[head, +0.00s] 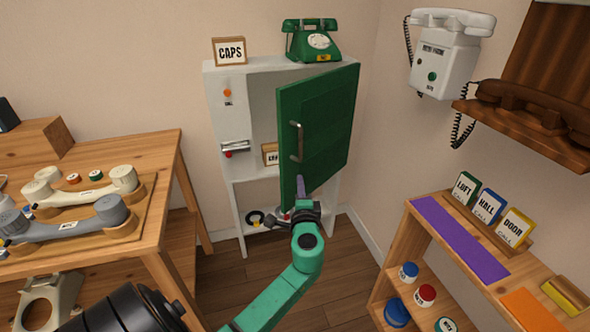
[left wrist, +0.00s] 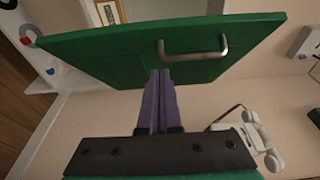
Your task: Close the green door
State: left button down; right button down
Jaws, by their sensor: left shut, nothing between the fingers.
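The green door (head: 325,120) hangs open on the white cabinet (head: 222,120), swung out to the right, with the cabinet's inside showing at its left. Its metal handle (head: 297,142) is on the face turned toward me. My left gripper (head: 301,186) is shut and empty, at the lower edge of the door, below the handle. In the left wrist view the door (left wrist: 110,50) and handle (left wrist: 194,48) lie just beyond the purple fingertips (left wrist: 159,72). I cannot tell whether the fingers touch the door. My right gripper is not in view.
A green dial phone (head: 312,41) and a CAPS sign (head: 230,51) stand on the cabinet. A wooden table (head: 150,190) with handsets is at left. A white wall phone (head: 447,55) and a wooden shelf unit (head: 408,240) are at right. Floor (head: 345,270) shows between them.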

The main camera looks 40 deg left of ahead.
pick_arm(q)
jog(key=w+a, duration=0.1)
jog(key=a, duration=0.1)
jog(key=w+a, duration=0.3)
jog(key=a, duration=0.1)
jog(key=shift+w+a+p, duration=0.15)
jog(key=shift+a+p, duration=0.15)
jog(key=shift+a, duration=0.6)
jog(key=shift+f, duration=0.1)
